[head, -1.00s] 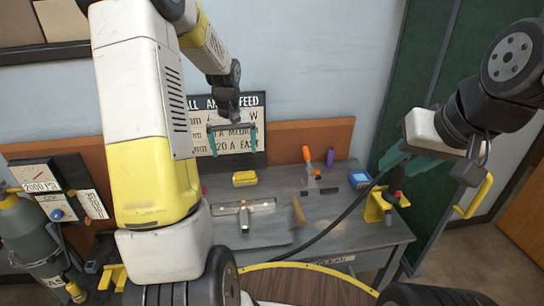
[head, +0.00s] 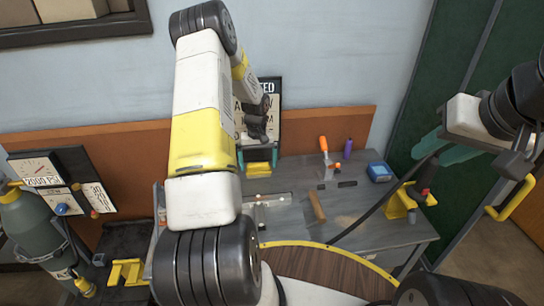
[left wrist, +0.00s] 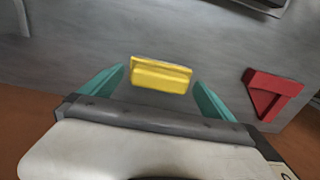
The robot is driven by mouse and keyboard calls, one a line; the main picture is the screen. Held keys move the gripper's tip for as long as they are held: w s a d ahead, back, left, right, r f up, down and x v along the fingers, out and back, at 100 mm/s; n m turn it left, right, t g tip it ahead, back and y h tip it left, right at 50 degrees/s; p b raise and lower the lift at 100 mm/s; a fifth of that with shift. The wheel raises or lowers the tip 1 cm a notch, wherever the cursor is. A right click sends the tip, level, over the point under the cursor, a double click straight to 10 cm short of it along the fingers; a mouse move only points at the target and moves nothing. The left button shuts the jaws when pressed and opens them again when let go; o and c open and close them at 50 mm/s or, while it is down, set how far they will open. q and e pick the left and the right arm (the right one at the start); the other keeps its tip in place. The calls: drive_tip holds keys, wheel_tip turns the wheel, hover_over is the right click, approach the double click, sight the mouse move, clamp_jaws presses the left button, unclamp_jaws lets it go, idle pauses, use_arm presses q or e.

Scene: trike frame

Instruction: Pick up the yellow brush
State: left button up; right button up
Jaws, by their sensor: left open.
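The yellow brush (head: 258,169) lies on the grey workbench near its back edge, below the sign. In the left wrist view the brush (left wrist: 161,74) is a yellow block lying crosswise, in line with the gap between my fingers. My left gripper (head: 258,156) is open and above the brush, with one teal finger towards each end of it. Neither finger visibly touches the brush. My right gripper (head: 446,149) hangs at the right, away from the brush, with its teal fingers apart and empty.
The bench (head: 365,222) also bears a wooden-handled tool (head: 316,207), an orange-handled tool (head: 324,146), a purple bottle (head: 348,146), a blue box (head: 379,172) and a yellow stand (head: 398,204). A red triangular piece (left wrist: 270,92) lies right of the brush in the wrist view.

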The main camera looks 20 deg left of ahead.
sight(258, 164)
use_arm(q)
drive_tip(key=shift+f, duration=0.3)
drive_tip(key=c, duration=1.1)
wheel_tip(258, 164, up, 10)
drive_tip(key=shift+r, duration=0.1)
